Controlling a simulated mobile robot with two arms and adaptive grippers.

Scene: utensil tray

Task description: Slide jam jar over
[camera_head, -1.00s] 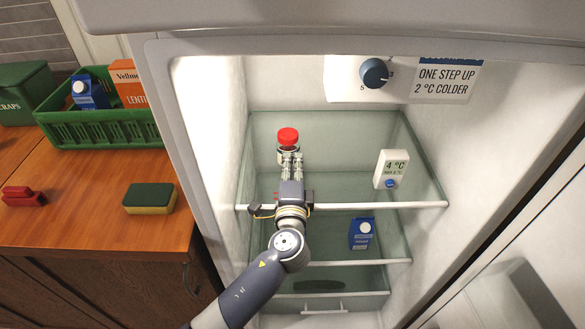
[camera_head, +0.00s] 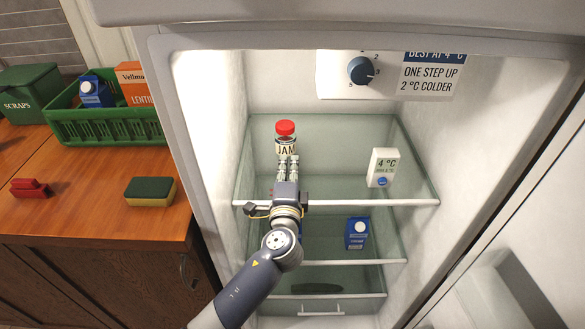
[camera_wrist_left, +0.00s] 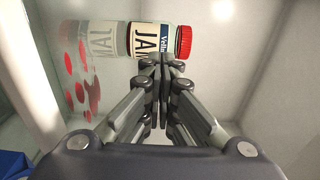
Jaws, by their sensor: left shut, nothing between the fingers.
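The jam jar (camera_head: 286,135) has a red lid and a pale label reading "JAM". It stands upright on the top glass shelf (camera_head: 330,185) of the fridge, left of the middle. In the left wrist view the jar (camera_wrist_left: 160,38) lies sideways across the upper part, with its reflection beside it. My left gripper (camera_head: 287,160) is in front of the jar, with its fingers closed together and nothing between them. Its fingertips (camera_wrist_left: 163,62) overlap the jar's near side; I cannot tell whether they touch it. My right gripper is not in view.
A blue carton (camera_head: 357,232) is on the shelf below. The shelf's white front edge (camera_head: 380,203) runs under my arm. The shelf's middle is clear.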

